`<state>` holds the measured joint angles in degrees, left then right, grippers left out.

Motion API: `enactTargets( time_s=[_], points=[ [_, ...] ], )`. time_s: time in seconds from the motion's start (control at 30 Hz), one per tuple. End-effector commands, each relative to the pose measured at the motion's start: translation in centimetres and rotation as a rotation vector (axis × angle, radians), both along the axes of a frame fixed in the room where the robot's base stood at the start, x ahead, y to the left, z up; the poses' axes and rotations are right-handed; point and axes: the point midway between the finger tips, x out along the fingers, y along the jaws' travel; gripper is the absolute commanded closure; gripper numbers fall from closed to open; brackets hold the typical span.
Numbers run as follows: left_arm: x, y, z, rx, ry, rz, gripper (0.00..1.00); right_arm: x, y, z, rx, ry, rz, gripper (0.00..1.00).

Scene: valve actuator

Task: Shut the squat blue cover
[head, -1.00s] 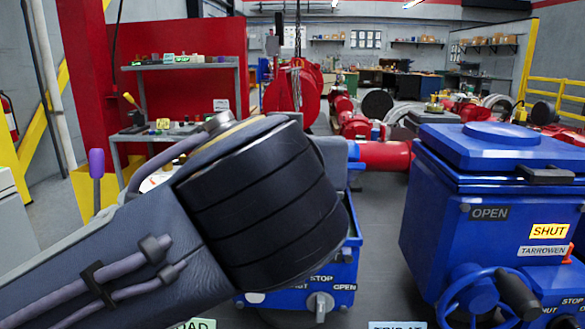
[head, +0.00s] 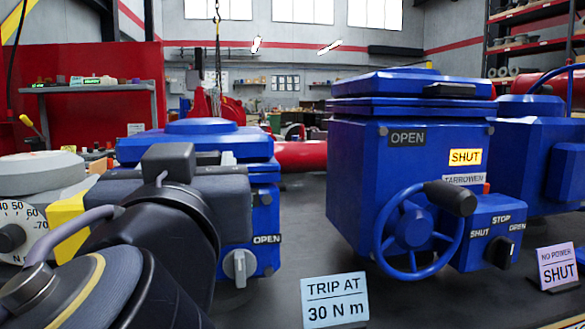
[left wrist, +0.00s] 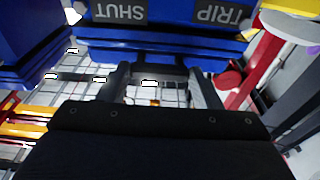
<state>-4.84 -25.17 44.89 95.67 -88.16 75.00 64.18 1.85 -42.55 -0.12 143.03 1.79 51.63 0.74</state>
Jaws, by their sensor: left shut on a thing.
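The squat blue cover (head: 190,147) has a low round boss on top and lies on the left blue actuator (head: 264,205) in the head view. My left gripper (head: 219,158) reaches to its front edge, and my arm hides much of that side. In the left wrist view, which looks upside down, the gripper (left wrist: 160,72) has its two fingers on either side of the cover's dark handle and is shut on it. The cover's blue edge (left wrist: 165,46) shows beside the housing labels SHUT and TRIP. I cannot tell whether a gap is left under the cover. My right gripper is out of view.
A second blue actuator (head: 350,180) with a taller cover and a handwheel (head: 418,232) stands to the right. A TRIP AT 30 N m card (head: 335,300) and a NO POWER SHUT card (head: 557,266) stand in front. A dial unit (head: 25,225) is at the left.

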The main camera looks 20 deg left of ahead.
Motion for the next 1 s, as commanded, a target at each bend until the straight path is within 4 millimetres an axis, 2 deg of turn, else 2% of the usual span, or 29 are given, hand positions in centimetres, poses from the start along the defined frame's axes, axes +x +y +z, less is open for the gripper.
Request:
enactTargets(
  time_s=[0.03, 0.47, 0.5, 0.6, 0.63, 1.0],
  points=[
    [0.24, 0.01, -0.98, -0.007, 0.019, 0.004, 0.83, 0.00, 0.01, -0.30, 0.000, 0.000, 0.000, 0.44],
    [0.27, 0.03, -1.21, -0.005, 0.024, 0.006, 0.83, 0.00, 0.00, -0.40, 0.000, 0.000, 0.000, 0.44],
    [0.28, 0.01, -1.23, -0.005, 0.024, 0.005, 0.37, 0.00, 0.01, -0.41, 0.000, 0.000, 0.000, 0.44],
    [0.23, 0.00, -1.10, -0.005, 0.020, 0.004, 0.24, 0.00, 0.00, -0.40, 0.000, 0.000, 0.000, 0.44],
    [0.22, -0.01, -1.05, -0.004, 0.020, 0.004, 0.20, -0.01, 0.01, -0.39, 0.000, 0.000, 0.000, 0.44],
    [-0.51, -0.39, -0.74, -0.003, 0.012, 0.002, 0.20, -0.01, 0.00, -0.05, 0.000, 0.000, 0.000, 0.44]
  ],
)
